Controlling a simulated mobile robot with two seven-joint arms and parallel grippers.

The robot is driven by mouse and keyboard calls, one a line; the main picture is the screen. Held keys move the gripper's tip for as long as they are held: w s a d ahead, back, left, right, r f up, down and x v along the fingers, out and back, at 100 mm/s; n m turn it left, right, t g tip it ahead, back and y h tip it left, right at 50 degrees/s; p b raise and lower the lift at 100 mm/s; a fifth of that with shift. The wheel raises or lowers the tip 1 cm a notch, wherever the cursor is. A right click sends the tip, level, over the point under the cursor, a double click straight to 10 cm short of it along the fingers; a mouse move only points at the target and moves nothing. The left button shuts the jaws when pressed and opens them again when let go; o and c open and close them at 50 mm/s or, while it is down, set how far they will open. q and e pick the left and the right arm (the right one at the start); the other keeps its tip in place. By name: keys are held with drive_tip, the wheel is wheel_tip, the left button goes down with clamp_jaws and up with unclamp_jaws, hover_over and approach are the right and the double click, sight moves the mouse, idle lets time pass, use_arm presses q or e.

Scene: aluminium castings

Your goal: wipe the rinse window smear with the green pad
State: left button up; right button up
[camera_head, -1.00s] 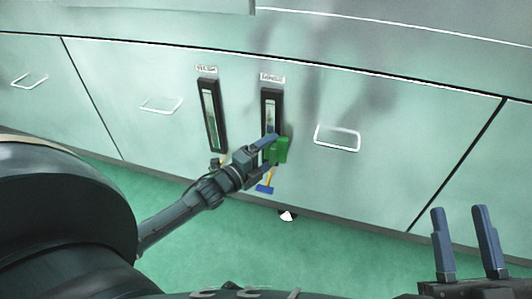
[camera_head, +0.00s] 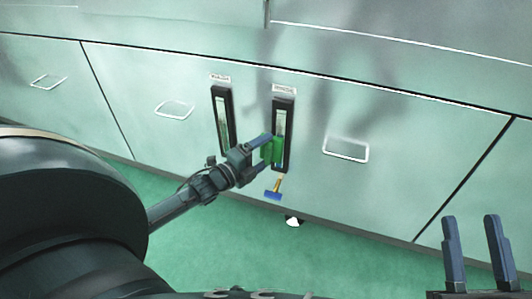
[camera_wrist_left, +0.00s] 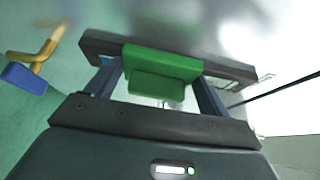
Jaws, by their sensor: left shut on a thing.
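My left gripper (camera_head: 262,152) is shut on the green pad (camera_head: 274,150). The pad is at the lower left part of the right-hand dark-framed window (camera_head: 290,110), overlapping its left edge. In the left wrist view the pad (camera_wrist_left: 162,72) sits between the fingers, in front of the dark window frame (camera_wrist_left: 232,70); I cannot tell whether it touches the glass. A second framed window (camera_head: 217,92) stands to the left. Both labels are too small to read surely, and I cannot make out a distinct smear. My right gripper (camera_head: 470,218) is open and empty at lower right.
A blue and orange handled thing (camera_head: 274,194) is just below the right-hand window; it shows at the left in the wrist view (camera_wrist_left: 25,78). Wire handles (camera_head: 346,150) stick out from the pale panels. A small white thing (camera_head: 293,222) is at the panel's foot.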

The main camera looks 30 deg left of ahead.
sight(279, 143)
use_arm(q)
wheel_tip(279, 143, up, 2)
drive_tip(key=shift+r+p, duration=0.15)
drive_tip(key=shift+p, duration=0.7)
drive_tip(key=shift+w+d, duration=0.2)
drive_tip(key=shift+d, duration=0.45)
drive_tip(key=shift+w+d, duration=0.2)
drive_tip(key=shift+d, duration=0.5)
drive_tip(key=shift+w+d, duration=0.2)
drive_tip(key=shift+d, duration=0.45)
wheel_tip(279, 143, up, 3)
drive_tip(key=p, duration=0.3)
drive_tip(key=shift+d, duration=0.1)
drive_tip(key=shift+a+f, duration=0.2)
drive_tip(key=shift+a, duration=0.1)
drive_tip(key=shift+s+a+r+p, duration=0.2)
drive_tip(key=shift+a+r+p, duration=0.2)
drive_tip(key=shift+a, duration=0.2)
drive_tip(key=shift+s+a+r+p, duration=0.15)
drive_tip(key=shift+a+r+p, duration=0.2)
drive_tip(key=shift+a+p, duration=0.2)
drive_tip(key=shift+s+a+r+p, duration=0.2)
drive_tip(key=shift+a+r+p, duration=0.2)
drive_tip(key=shift+a, duration=0.2)
drive_tip(key=shift+w+d, duration=0.3)
drive_tip(key=shift+d, duration=0.7)
drive_tip(key=shift+w+d, duration=0.25)
drive_tip(key=shift+d, duration=0.75)
